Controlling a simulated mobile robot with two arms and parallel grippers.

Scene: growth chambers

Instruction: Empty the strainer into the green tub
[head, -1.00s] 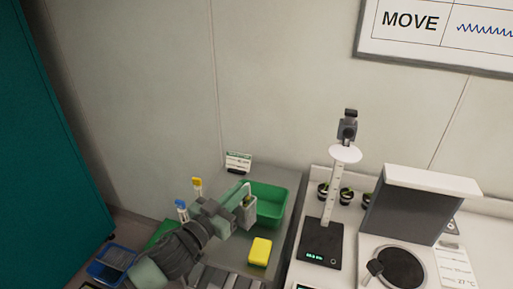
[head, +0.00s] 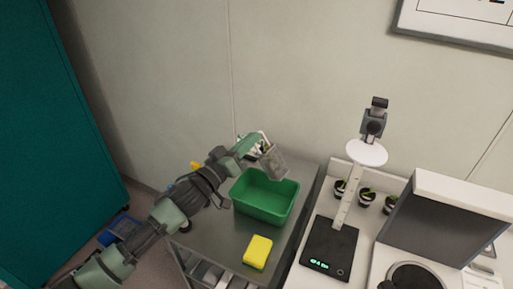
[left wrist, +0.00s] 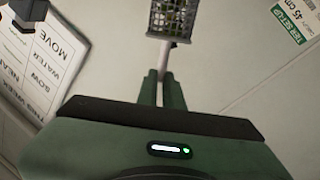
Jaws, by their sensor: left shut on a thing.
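The green tub (head: 265,196) stands open on the grey metal bench, and the inside that shows looks empty. My left gripper (head: 248,144) is shut on the handle of the strainer (head: 274,163), a grey mesh basket. The strainer hangs tilted above the back part of the tub. In the left wrist view the gripper (left wrist: 161,92) holds the pale handle, and the strainer's mesh (left wrist: 172,20) shows at the top with something green inside. My right gripper is not in view.
A yellow sponge (head: 257,251) lies in front of the tub. To the right stand a dark scale (head: 329,247), a white disc on a ruled post (head: 367,152) and several small potted plants. A wall is close behind.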

